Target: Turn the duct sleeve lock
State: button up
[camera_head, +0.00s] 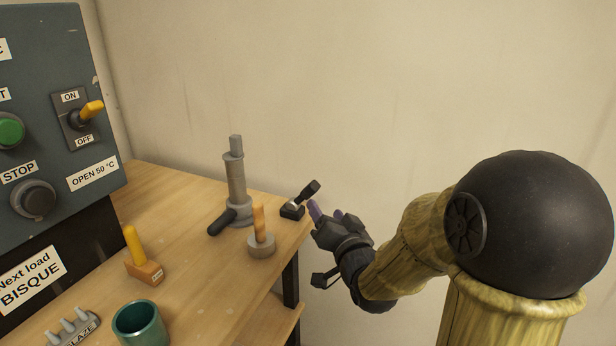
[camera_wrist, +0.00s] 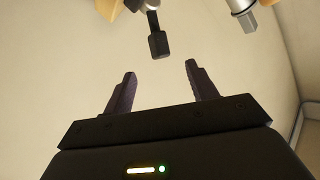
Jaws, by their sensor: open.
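A grey upright sleeve (camera_head: 236,180) stands near the table's back edge, with a black side handle (camera_head: 222,222) low on its left. Right of it, a small black-based lever (camera_head: 292,211) has a black grip tilted up to the right. No label shows which of these is the duct sleeve lock. My gripper (camera_head: 326,212) is open and empty, just right of and below the lever. In the wrist view, a black grip (camera_wrist: 158,43) hangs ahead of the gap between my open fingers (camera_wrist: 159,84), not touching them. The sleeve's end (camera_wrist: 245,17) shows at the upper right.
A grey round base with a wooden peg (camera_head: 261,246) stands in front of the sleeve. An orange block with a yellow handle (camera_head: 145,270), a green cup (camera_head: 140,322) and a grey pronged piece (camera_head: 78,330) stand nearer. A control panel (camera_head: 55,110) fills the left. The wall is behind.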

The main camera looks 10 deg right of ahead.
aim_at(309, 185)
jog(key=p, duration=0.2)
jog(key=shift+w+a+r+p, duration=0.15)
jog(key=shift+w+p, duration=0.15)
jog(key=shift+w, duration=0.05)
jog(key=shift+w+a+p, duration=0.1)
jog(key=shift+w+p, duration=0.15)
jog(key=shift+p, duration=1)
jog(key=w, duration=0.7)
jog(key=w+a, duration=0.1)
jog(key=w, duration=0.3)
jog(key=shift+w+f+p, duration=0.3)
jog(key=shift+w+p, duration=0.05)
jog(key=shift+p, duration=0.05)
grip_shut()
jog(key=shift+d+r, duration=0.1)
jog(key=shift+d, duration=0.05)
